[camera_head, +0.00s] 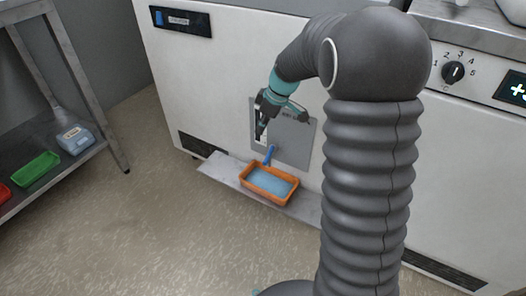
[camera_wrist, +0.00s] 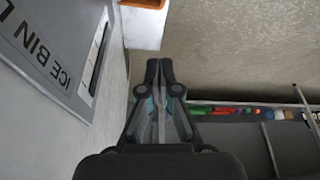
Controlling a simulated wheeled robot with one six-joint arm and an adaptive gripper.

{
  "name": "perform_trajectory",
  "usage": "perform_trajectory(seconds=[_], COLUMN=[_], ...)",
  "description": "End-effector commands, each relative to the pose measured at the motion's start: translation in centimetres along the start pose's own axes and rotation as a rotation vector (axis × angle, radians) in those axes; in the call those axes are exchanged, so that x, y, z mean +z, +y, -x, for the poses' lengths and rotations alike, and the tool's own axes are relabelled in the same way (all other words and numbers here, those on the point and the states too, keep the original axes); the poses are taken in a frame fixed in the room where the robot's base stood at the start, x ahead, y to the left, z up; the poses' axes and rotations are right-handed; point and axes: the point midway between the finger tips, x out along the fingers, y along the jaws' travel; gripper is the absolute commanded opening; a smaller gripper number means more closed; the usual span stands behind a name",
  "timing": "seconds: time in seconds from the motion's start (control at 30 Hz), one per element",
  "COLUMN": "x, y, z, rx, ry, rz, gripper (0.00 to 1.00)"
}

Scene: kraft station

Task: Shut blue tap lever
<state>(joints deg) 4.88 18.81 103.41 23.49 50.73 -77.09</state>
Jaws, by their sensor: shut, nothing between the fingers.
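The blue tap lever (camera_head: 268,154) shows in the head view low on the front of the white cabinet, tilted, just above the orange tray (camera_head: 253,187), which holds bluish water. My gripper (camera_head: 260,133) points down in front of the grey panel, a little above and left of the lever, apart from it as far as I can tell. In the wrist view my gripper (camera_wrist: 159,64) has its fingertips together with nothing between them. I cannot make out the blue lever in the wrist view.
The grey panel (camera_head: 298,146) also shows in the wrist view (camera_wrist: 52,40), lettered "ICE BIN L". The tray stands on a low metal ledge (camera_head: 221,171). At left is a metal shelf with a green bin (camera_head: 36,168). The floor between is clear.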

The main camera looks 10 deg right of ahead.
Motion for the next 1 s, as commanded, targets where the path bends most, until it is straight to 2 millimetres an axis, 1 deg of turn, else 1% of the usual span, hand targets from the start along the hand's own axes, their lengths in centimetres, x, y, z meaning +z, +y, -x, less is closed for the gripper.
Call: perform_trajectory(seconds=[0.2, 0.33, 0.47, 0.87, 1.0], x=[0.0, 0.0, 0.1, 0.1, 2.1], y=[0.0, 0.0, -0.1, -0.1, 0.0], z=[-0.1, -1.0, -2.9, -10.3, -9.7], rx=[0.000, -0.002, -0.003, -0.004, 0.001], ry=[0.000, -0.001, -0.001, -0.002, 0.000], rz=[-0.001, -0.002, -0.003, -0.002, -0.006], gripper=[0.00, 0.00, 0.00, 0.00, 0.00])
